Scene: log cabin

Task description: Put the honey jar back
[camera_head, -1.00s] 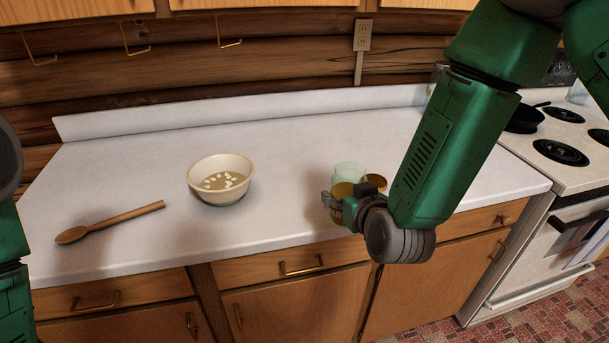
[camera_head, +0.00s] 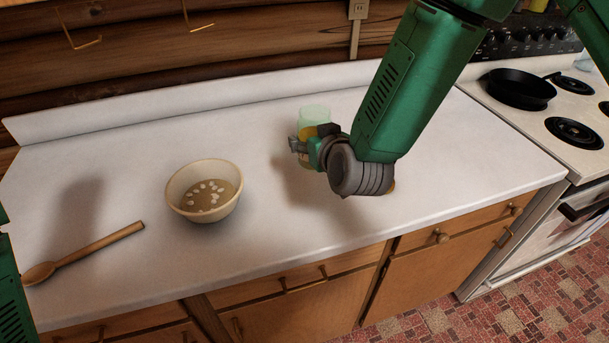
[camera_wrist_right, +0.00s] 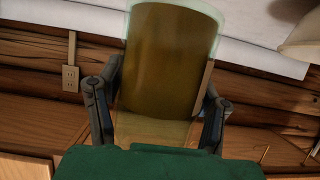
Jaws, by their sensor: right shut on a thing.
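The honey jar (camera_wrist_right: 170,65) is amber with a pale greenish clear rim, and fills the upper middle of the right wrist view. My right gripper (camera_wrist_right: 160,88) has a finger on each side of it and is shut on it. In the head view the jar's pale green glass (camera_head: 314,115) shows above my right gripper (camera_head: 308,147), over the counter to the right of the bowl. My gripper and wrist hide much of it there. I cannot tell how far it is above the counter. My left gripper is out of view; only a bit of my left arm shows.
A cream bowl (camera_head: 204,190) with pale pieces in it stands on the white counter (camera_head: 250,130). A wooden spoon (camera_head: 90,251) lies to its left. A stove with a black pan (camera_head: 520,88) is at the right.

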